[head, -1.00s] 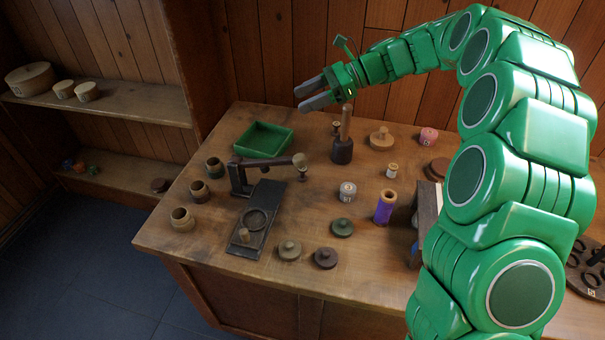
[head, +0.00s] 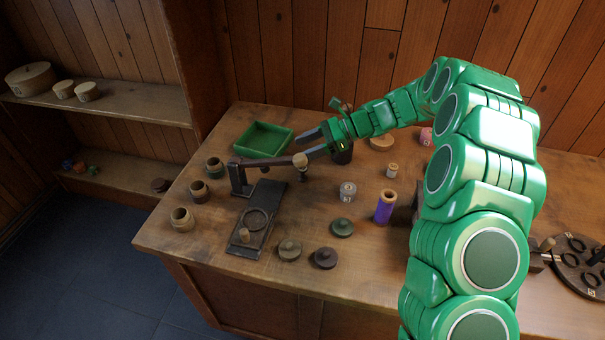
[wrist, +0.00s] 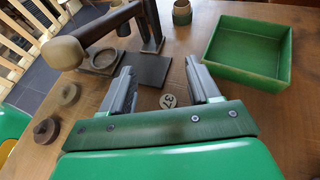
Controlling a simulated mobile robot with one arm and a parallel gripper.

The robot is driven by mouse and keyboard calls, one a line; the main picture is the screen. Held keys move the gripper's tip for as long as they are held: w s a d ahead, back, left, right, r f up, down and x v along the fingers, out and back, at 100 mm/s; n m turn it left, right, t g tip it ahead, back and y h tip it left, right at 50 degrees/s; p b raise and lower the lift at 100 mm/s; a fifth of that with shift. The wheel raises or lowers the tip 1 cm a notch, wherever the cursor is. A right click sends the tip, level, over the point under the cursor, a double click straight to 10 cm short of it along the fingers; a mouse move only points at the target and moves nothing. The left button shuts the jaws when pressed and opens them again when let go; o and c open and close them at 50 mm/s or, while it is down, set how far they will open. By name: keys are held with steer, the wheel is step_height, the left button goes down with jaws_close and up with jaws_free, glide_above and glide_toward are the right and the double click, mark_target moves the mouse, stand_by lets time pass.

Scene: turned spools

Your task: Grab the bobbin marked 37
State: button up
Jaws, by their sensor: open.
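A pale disc marked 37 (wrist: 168,101), the top of a bobbin, shows upside down in the wrist view, low between my fingers and nearer the right one. Its sides are hidden there. In the head view a small spool (head: 303,175) below the press knob looks like the same bobbin, partly covered; its mark is unreadable there. My gripper (head: 304,145) is open and empty, above the table between the green tray and the knob. Its two fingers also show in the wrist view (wrist: 160,72), apart from the bobbin. A pale bobbin (head: 347,191) stands to the right, its mark unclear.
A dark press with a wooden knob (head: 300,160) stands close to my gripper. The green tray (head: 285,142) lies behind left. Several pots (head: 182,219), a purple spool (head: 384,208) and dark lids (head: 325,257) stand around.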

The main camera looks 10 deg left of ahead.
mark_target(306, 168)
steer(key=shift+f, duration=3.95)
steer(key=shift+x, duration=1.2)
steer(key=shift+s+a+f, duration=0.15)
steer(key=shift+a+f, duration=0.15)
steer(key=c, duration=1.1)
steer(key=shift+r, duration=0.15)
